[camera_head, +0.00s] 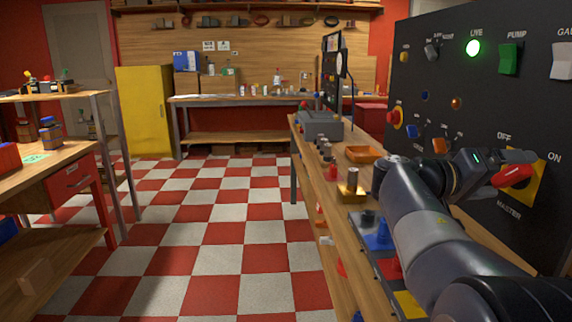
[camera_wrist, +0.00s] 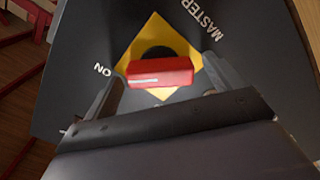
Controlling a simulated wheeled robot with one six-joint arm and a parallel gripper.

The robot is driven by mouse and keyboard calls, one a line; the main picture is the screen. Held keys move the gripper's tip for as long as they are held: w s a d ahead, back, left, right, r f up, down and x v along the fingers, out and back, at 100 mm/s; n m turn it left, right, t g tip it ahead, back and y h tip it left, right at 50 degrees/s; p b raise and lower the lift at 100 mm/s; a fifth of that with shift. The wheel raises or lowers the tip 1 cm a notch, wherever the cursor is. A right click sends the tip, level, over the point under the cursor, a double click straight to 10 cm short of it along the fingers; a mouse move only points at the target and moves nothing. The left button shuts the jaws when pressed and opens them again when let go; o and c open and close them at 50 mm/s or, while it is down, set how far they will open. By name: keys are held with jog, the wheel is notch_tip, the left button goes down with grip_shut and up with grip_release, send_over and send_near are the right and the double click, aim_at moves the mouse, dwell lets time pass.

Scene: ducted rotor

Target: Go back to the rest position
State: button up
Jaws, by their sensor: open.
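My gripper (camera_head: 500,165) is at the right, in front of the black control panel (camera_head: 450,90), at the master switch. The switch has a red handle (camera_head: 512,176) on a yellow plate (camera_head: 530,185), with OFF and ON lettering beside it. In the wrist view my gripper (camera_wrist: 160,88) is open, with one finger on each side of the red handle (camera_wrist: 160,72). The handle lies across between the fingers, and a gap shows on both sides. The yellow diamond plate (camera_wrist: 186,48) shows behind it. I cannot tell how deep the handle sits between the fingers.
The panel also carries a lit green LIVE lamp (camera_head: 473,48), a green pump switch (camera_head: 509,58) and a red button (camera_head: 396,117). A wooden bench (camera_head: 318,190) with an orange tray (camera_head: 364,154) and small parts runs below my arm. The checkered floor (camera_head: 215,230) is clear.

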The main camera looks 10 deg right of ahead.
jog(key=shift+r+n+p, duration=0.25)
jog(key=shift+n+p, duration=1.55)
jog(key=shift+p, duration=1.2)
jog(key=n+p, duration=0.4)
jog(key=p, duration=0.3)
jog(key=shift+p, duration=0.4)
jog(key=n+p, duration=0.6)
jog(key=p, duration=0.5)
jog(key=shift+n+p, duration=0.6)
jog(key=shift+p, duration=0.6)
jog(key=shift+f, duration=0.15)
jog(key=shift+f+n+p, duration=0.1)
jog(key=shift+n+p, duration=0.3)
